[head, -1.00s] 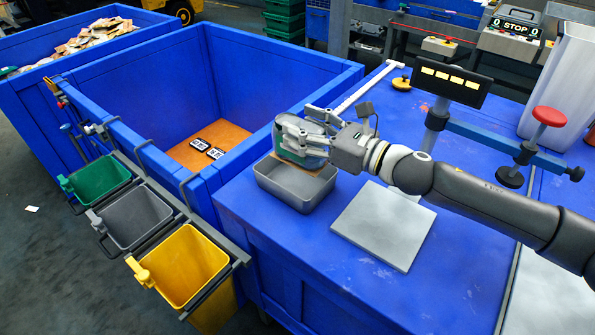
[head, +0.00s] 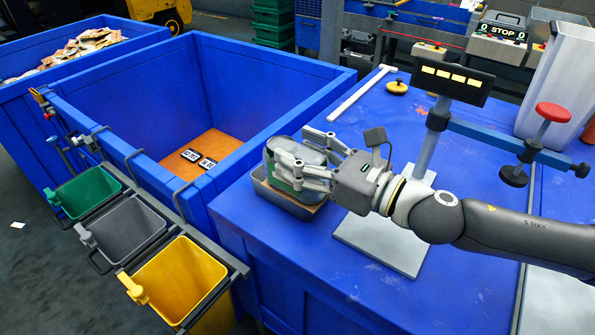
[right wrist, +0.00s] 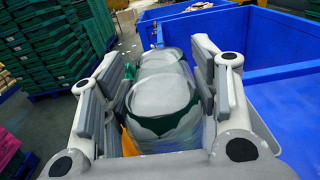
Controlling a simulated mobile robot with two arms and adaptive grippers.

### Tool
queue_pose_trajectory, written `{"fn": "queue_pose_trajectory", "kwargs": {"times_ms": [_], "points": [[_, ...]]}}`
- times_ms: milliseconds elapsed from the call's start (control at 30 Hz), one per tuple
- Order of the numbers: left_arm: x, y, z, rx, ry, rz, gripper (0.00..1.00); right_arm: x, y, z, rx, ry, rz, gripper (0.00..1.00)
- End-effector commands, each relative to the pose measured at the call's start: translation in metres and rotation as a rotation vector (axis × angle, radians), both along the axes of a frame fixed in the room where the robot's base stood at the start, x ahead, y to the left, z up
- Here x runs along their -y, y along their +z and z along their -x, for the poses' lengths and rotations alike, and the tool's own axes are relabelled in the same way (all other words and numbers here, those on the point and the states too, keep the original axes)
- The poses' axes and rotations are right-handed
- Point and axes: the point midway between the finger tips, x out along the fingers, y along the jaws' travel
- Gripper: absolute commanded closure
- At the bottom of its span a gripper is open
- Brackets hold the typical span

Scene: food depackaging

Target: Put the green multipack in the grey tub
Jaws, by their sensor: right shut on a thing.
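My right gripper (head: 303,168) is shut on the green multipack (head: 284,160), with fingers on both sides of it. In the right wrist view the multipack (right wrist: 160,95) shows rounded grey tops, a green band and clear wrap between the fingers. In the head view it hangs over a grey metal tray (head: 284,204) on the blue table and hides most of its inside; whether they touch I cannot tell. The grey tub (head: 125,229) hangs at the blue container's side, between the green tub (head: 87,192) and the yellow tub (head: 180,282). My left gripper is not in view.
A scale plate (head: 375,247) with a display post (head: 432,135) stands right of the tray. A red-knobbed clamp (head: 553,112) is farther right. The large blue container (head: 290,125) has a high rim beside the tubs. The table's front is clear.

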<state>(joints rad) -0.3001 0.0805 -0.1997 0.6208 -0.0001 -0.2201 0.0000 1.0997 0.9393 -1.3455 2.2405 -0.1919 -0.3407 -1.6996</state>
Motion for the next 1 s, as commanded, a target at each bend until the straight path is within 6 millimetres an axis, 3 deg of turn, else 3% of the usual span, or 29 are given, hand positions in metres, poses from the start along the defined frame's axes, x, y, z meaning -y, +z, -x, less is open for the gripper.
{"fn": "queue_pose_trajectory", "kwargs": {"times_ms": [300, 500, 700, 1000], "points": [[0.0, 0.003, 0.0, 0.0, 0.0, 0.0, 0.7, -0.002, -0.023, -0.058, 0.001, -0.001, -0.003, 0.91], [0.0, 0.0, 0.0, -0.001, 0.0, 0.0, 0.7, -0.002, -0.057, -0.084, -0.001, 0.0, -0.003, 0.91], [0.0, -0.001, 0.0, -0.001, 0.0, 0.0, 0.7, -0.003, -0.074, -0.1, 0.003, 0.001, -0.003, 0.91], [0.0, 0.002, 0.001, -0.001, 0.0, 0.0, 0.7, -0.003, -0.095, -0.107, -0.003, 0.002, -0.005, 0.91]]}}
